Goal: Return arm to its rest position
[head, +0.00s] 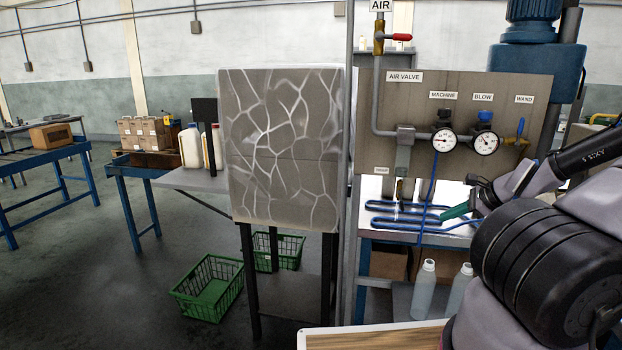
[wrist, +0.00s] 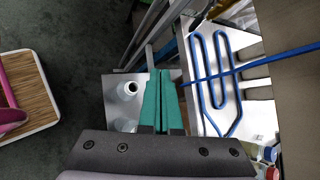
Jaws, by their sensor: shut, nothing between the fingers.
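My gripper (head: 447,215) has green fingers and shows at the right of the head view, in front of the metal-topped bench with the coiled blue hose (head: 405,212). My arm reaches to it from the right edge. In the wrist view, the two green fingers of my gripper (wrist: 158,74) lie together, shut with nothing between them. There the blue hose (wrist: 216,85) lies to the right of the fingers, and a white bottle (wrist: 126,90) stands below to their left. I cannot tell the exact gap between the fingers and the bench.
A panel (head: 380,100) with gauges and valves stands behind the bench. A grey cabinet (head: 285,150) with pale vein lines stands left of it. Green baskets (head: 207,288) sit on the floor. A wood-topped surface (head: 375,338) is at the bottom, with a pink object (wrist: 10,115) on it.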

